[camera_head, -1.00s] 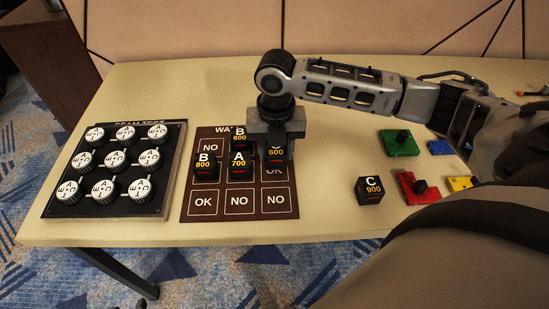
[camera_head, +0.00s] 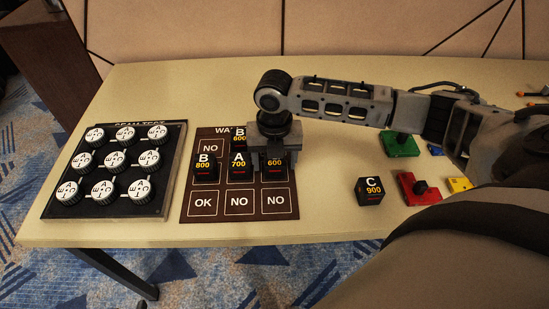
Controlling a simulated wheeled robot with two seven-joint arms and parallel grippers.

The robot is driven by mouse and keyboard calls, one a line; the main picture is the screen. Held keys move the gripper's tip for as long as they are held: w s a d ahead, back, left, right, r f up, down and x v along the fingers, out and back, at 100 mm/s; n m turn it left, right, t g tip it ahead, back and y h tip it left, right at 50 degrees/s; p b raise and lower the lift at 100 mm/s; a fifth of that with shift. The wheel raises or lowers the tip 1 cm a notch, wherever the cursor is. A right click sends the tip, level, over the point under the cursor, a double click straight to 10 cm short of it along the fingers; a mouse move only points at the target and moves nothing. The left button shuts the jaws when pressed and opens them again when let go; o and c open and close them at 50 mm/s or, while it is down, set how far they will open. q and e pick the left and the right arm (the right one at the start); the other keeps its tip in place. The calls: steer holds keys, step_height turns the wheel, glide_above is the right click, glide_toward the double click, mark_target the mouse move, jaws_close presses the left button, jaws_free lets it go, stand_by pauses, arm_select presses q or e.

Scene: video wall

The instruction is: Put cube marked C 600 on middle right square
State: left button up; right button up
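The black cube marked C 600 (camera_head: 274,168) is over the middle right square of the brown board (camera_head: 222,215), low and seemingly at the board's surface. The gripper hides its letter, and the cube hides the square's label. My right gripper (camera_head: 273,158) points down around the cube, a finger at each side, and looks shut on it. Cube A 700 (camera_head: 239,168) is close to its left, on the middle square. Cube B 800 (camera_head: 205,168) is on the middle left square. Cube B 600 (camera_head: 239,140) is in the top row. My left gripper is not in view.
A black panel with several white dials (camera_head: 105,205) lies to the left. Cube C 900 (camera_head: 370,191) stands right of the board. Green (camera_head: 400,146), red (camera_head: 411,192) and yellow (camera_head: 460,184) knobbed blocks lie farther right. The bottom row of the board is clear.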

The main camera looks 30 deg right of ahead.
steer(key=shift+r, duration=0.1)
step_height(320, 180, up, 12)
steer(key=shift+p, duration=0.45)
stand_by(0.4)
